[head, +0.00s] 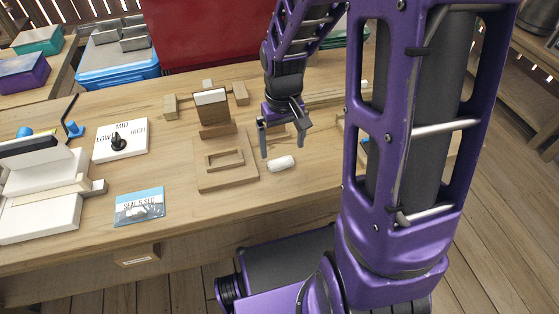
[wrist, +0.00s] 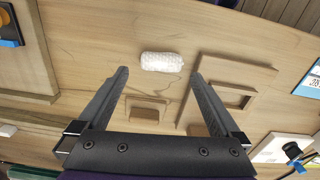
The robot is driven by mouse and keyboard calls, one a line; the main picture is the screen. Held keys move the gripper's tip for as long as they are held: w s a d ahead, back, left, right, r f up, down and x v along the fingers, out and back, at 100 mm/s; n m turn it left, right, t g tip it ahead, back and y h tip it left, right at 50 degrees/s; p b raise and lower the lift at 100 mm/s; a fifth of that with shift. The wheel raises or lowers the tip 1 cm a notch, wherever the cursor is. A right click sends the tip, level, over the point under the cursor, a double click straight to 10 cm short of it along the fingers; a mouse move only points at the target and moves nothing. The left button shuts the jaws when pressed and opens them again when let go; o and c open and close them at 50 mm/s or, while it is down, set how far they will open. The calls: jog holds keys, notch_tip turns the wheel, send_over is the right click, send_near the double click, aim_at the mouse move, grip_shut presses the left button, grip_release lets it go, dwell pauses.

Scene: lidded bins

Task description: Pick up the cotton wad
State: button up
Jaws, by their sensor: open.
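The cotton wad (head: 281,163) is a small white roll lying on the wooden table, just right of a square wooden frame. In the wrist view the cotton wad (wrist: 162,62) lies crosswise, beyond the fingertips and roughly centred between them. My gripper (head: 283,153) is open and empty above the table, its fingers pointing down, close to the wad. In the wrist view my gripper (wrist: 160,72) shows both fingers spread wide, with bare table and a small wooden block between them. I cannot tell the exact height of the fingertips above the wad.
A wooden frame (head: 203,180) with an upright block stands left of the wad. A dial plate (head: 121,140), a blue-and-white packet (head: 139,206) and a white device (head: 40,215) are further left. A small wooden block (wrist: 147,109) lies near the fingers. The table's front strip is clear.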

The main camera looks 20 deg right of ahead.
aim_at(281, 161)
notch_tip(281, 161, down, 5)
jog(key=shift+a+f+b, duration=0.15)
jog(key=shift+f+b, duration=0.05)
jog(key=shift+b, duration=0.45)
jog(key=shift+w, duration=0.1)
jog(key=c, duration=1.1)
